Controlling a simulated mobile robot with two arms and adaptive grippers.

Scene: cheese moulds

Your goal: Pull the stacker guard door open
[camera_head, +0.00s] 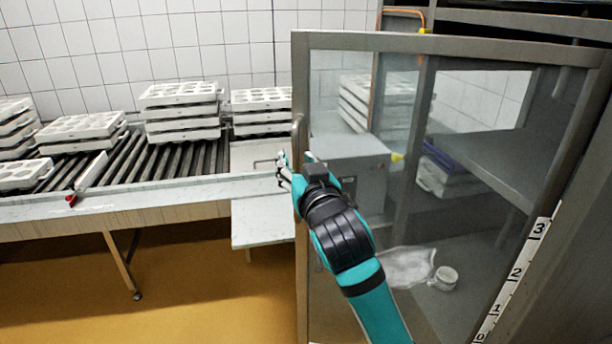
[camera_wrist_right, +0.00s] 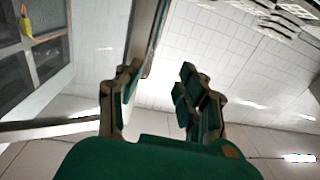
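The stacker guard door is a clear panel in a grey metal frame (camera_head: 445,43), filling the right half of the head view. My right gripper (camera_head: 294,168) is at that edge, just below the visible part of the handle. In the right wrist view, its fingers (camera_wrist_right: 158,92) are spread apart. A grey bar of the door (camera_wrist_right: 150,40) runs down beside the left finger; contact is unclear. My left gripper is out of view.
A roller conveyor (camera_head: 150,160) with stacks of white moulds (camera_head: 180,110) runs along the left wall. A pale ledge (camera_head: 262,222) sits left of the door edge. A numbered scale strip (camera_head: 515,275) stands at right. Yellow floor (camera_head: 190,290) in front is clear.

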